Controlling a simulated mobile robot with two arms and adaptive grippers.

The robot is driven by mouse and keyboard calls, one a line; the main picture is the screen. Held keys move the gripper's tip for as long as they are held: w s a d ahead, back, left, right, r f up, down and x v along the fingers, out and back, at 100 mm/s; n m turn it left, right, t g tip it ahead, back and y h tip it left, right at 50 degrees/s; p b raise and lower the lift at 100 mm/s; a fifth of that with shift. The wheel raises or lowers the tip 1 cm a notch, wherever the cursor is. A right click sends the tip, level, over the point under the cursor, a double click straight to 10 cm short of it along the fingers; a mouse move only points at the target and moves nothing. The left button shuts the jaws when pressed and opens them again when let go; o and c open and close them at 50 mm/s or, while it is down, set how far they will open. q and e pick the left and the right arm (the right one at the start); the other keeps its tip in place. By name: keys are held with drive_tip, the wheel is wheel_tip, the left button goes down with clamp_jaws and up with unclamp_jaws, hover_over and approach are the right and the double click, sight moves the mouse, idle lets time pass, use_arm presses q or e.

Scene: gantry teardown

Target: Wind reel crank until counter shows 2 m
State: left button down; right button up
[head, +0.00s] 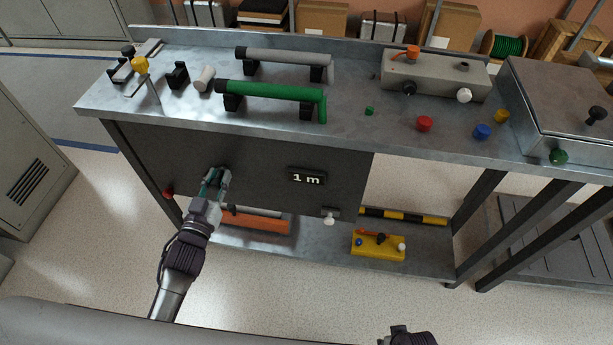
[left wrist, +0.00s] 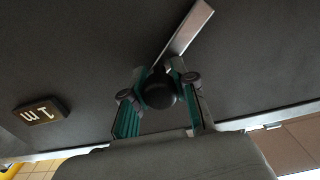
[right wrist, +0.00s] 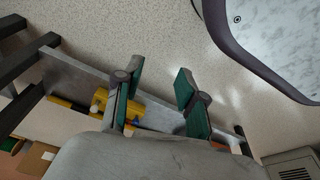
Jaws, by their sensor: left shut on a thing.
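The counter (head: 307,177) on the dark front panel reads "1 m" in the head view; it also shows, turned over, in the left wrist view (left wrist: 41,113). The reel crank shows in the left wrist view as a flat metal arm (left wrist: 187,30) with a round black knob (left wrist: 160,91). My left gripper (head: 215,180) is at the panel, left of the counter; in its wrist view (left wrist: 158,95) its fingers are shut on the black knob. In the head view the gripper hides most of the crank. My right gripper (right wrist: 152,90) is open and empty, above the floor.
The bench top (head: 350,130) above the panel carries green and grey handles, a grey box (head: 435,75) and coloured knobs. A lower shelf (head: 320,245) holds an orange item (head: 255,222) and a yellow box (head: 378,246). A red knob (head: 168,191) is at the left.

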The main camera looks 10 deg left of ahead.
use_arm(q)
drive_tip(key=f+b, duration=0.1)
drive_tip(key=d+f+b, duration=0.1)
drive_tip(key=f, duration=0.1)
drive_tip(key=f+b, duration=0.1)
drive_tip(key=f, duration=0.1)
drive_tip(key=shift+d+f, duration=0.1)
drive_tip(key=shift+d, duration=0.2)
drive_tip(key=shift+a+f+b, duration=0.25)
drive_tip(key=shift+f+b, duration=0.3)
drive_tip(key=shift+f, duration=0.1)
drive_tip(key=shift+a+f+b, duration=0.25)
drive_tip(key=shift+f+b, duration=0.3)
drive_tip(key=shift+f, duration=0.05)
drive_tip(key=shift+w+a+f+b, duration=0.1)
drive_tip(key=shift+a+f+b, duration=0.7)
drive_tip(key=shift+a, duration=0.25)
drive_tip(key=c, duration=0.7)
unclamp_jaws()
drive_tip(key=o, duration=0.7)
drive_tip(key=shift+d+f, duration=0.1)
use_arm(e)
wheel_tip(320, 180, up, 21)
drive_tip(key=w+t, duration=0.1)
drive_tip(key=w, duration=0.1)
drive_tip(key=shift+f, duration=0.2)
